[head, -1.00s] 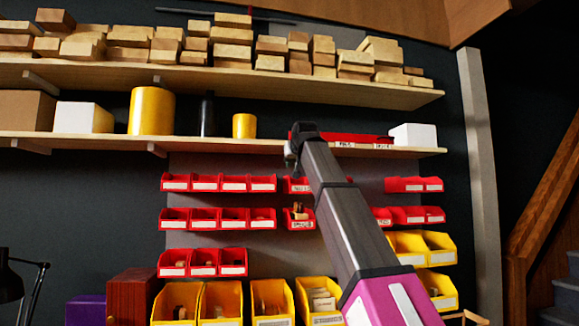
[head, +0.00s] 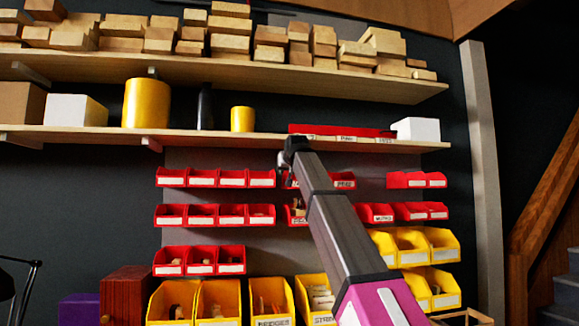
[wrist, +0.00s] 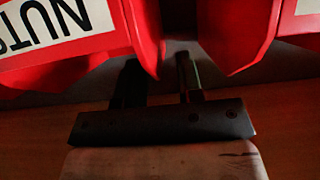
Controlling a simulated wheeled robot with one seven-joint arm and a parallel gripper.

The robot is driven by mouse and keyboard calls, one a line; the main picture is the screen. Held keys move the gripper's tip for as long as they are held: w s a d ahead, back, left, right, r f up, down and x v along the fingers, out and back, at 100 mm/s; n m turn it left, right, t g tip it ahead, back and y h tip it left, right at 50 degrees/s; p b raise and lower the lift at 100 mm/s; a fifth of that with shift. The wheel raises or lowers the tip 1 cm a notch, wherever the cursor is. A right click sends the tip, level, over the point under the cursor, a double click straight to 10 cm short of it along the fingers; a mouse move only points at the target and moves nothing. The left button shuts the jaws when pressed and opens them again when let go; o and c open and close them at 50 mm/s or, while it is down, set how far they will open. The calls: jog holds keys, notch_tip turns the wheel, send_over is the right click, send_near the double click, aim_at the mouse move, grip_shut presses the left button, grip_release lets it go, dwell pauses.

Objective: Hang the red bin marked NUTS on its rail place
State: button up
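In the wrist view the red bin marked NUTS (wrist: 75,40) fills the upper left, its label upside down. Its side wall reaches down near my gripper (wrist: 158,75). The two dark fingers stand apart, so my gripper is open. I cannot tell whether they touch the bin. In the head view my gripper (head: 288,160) is at the front edge of the upper wall's lower shelf, by the left end of a row of red bins (head: 362,133). Their labels are too small to read surely. The wall rows of red bins have a gap (head: 371,181) in the top row; my arm hides other spots.
A second red bin (wrist: 235,30) is close on the right in the wrist view. The lower shelf (head: 230,137) also holds a white box (head: 416,129) and yellow cylinders (head: 147,103). Hung red bins (head: 215,178) and yellow bins (head: 220,300) are below.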

jog(key=shift+w+a+f, duration=0.2)
jog(key=shift+w+f, duration=0.1)
jog(key=shift+w, duration=0.25)
grip_shut()
